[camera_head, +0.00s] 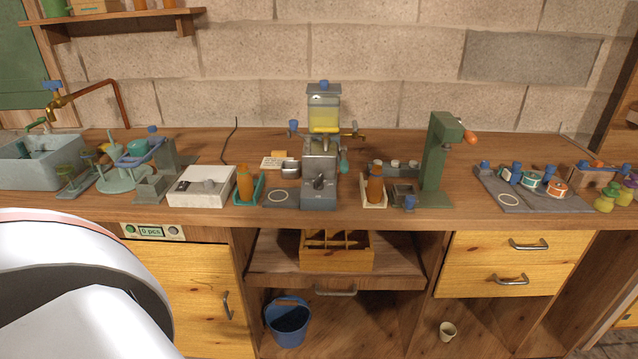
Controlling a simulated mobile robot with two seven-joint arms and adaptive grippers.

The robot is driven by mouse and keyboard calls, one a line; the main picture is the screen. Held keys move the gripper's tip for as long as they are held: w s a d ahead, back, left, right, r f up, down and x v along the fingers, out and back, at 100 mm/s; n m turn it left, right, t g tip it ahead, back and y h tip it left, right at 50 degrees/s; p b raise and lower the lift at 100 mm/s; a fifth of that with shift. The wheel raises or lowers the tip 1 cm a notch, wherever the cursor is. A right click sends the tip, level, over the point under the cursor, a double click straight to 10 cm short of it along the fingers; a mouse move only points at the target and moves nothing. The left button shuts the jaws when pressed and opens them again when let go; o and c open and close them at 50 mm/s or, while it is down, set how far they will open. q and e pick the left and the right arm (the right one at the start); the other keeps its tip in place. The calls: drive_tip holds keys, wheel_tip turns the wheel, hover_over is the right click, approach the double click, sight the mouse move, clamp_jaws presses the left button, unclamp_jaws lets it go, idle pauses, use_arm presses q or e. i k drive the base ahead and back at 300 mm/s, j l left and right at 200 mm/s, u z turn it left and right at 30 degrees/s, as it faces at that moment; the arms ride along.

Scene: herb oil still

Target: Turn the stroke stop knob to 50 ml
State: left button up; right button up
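A grey dosing machine (320,160) stands at the middle of the bench, with a clear tank of yellow liquid (323,113) on top. A small dark knob (319,183) sits on its front face; I take it for the stroke stop knob, but its setting and any scale are too small to read. A teal handle (344,167) shows at the machine's right side, and brass fittings sit below the tank. Neither gripper is in view. A large white rounded part of mine fills the lower left and hides part of the cabinet.
Amber bottles stand left (245,184) and right (375,186) of the machine. A white box (202,187), a green press (437,160) and a grey tray of small tins (535,187) share the bench. A wooden crate (337,258) sits on the shelf below; a blue bucket (288,322) stands lower.

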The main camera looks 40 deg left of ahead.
sight(318, 185)
drive_tip(key=u, duration=1.25)
